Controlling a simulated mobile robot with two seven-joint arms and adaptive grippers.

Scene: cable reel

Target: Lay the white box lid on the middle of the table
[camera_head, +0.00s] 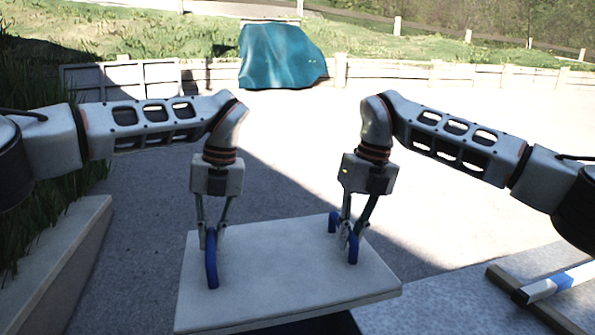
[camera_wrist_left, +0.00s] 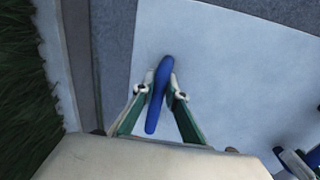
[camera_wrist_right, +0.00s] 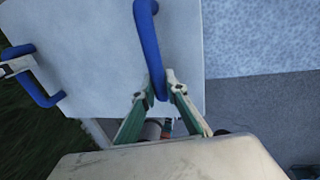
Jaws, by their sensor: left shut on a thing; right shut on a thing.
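The white box lid (camera_head: 280,280) is a flat square board with two blue handles, seen low in the middle of the head view. My left gripper (camera_head: 211,240) is shut on the left blue handle (camera_head: 211,265); the left wrist view shows its fingers on both sides of that handle (camera_wrist_left: 158,95). My right gripper (camera_head: 348,232) is shut on the right blue handle (camera_head: 353,248); the right wrist view shows this handle (camera_wrist_right: 148,40) between its fingers. The lid looks roughly level. What lies directly under the lid is mostly hidden.
A pale table surface (camera_head: 450,300) shows at the lower right, with a wooden bar and a blue and white bar (camera_head: 560,283) on it. A planter with a concrete edge (camera_head: 70,260) stands at the left. A teal covered heap (camera_head: 280,55) lies far back. Open paving lies between.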

